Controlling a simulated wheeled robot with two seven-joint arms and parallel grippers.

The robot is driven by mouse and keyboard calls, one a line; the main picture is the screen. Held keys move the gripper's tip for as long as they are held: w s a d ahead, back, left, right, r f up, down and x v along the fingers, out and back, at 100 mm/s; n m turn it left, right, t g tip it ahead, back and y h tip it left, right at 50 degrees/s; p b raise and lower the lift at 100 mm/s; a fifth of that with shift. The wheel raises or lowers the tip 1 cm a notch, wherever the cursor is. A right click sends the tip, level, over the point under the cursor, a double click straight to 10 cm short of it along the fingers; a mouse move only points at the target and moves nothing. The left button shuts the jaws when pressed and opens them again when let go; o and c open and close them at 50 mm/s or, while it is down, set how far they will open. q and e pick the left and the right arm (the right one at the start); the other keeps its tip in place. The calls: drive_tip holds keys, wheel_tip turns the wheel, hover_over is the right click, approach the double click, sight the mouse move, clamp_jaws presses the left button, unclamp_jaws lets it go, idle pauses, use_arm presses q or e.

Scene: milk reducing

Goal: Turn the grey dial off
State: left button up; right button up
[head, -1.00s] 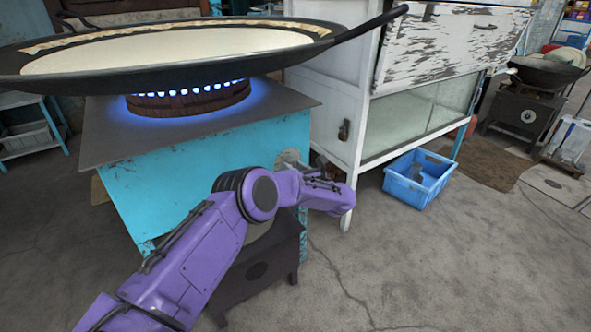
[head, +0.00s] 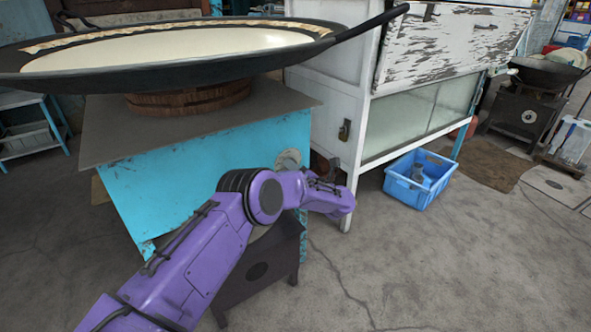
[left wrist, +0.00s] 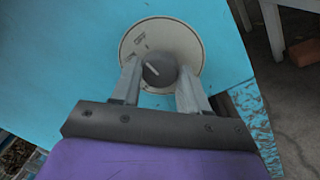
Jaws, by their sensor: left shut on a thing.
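The grey dial (left wrist: 160,70) sits on a round pale plate (left wrist: 136,42) on the blue stove side in the left wrist view. A light mark on the dial points up and left, toward faint lettering on the plate. My left gripper (left wrist: 158,82) is shut on the dial, one finger on each side. In the head view the plate (head: 288,159) shows on the stove's right side, and my purple left arm reaches to it; the dial itself is hard to make out there. No flame shows at the burner (head: 188,98) under the wide pan. My right gripper is not in view.
A wide black pan (head: 350,32) of white liquid stands on the blue stove (head: 200,165). A white cabinet (head: 345,100) stands close to the right of it. A blue crate (head: 405,190) lies on the floor beyond. The floor at front right is clear.

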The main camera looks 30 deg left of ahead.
use_arm(q)
drive_tip(key=shift+f+m, duration=0.15)
drive_tip(key=shift+m, duration=0.35)
drive_tip(key=o, duration=1.1)
drive_tip(key=shift+c, duration=0.2)
drive_tip(key=p+v, duration=0.1)
drive_tip(key=v, duration=0.9)
drive_tip(key=shift+s+d+p, duration=0.2)
drive_tip(key=shift+d+p, duration=0.1)
drive_tip(key=shift+p, duration=0.1)
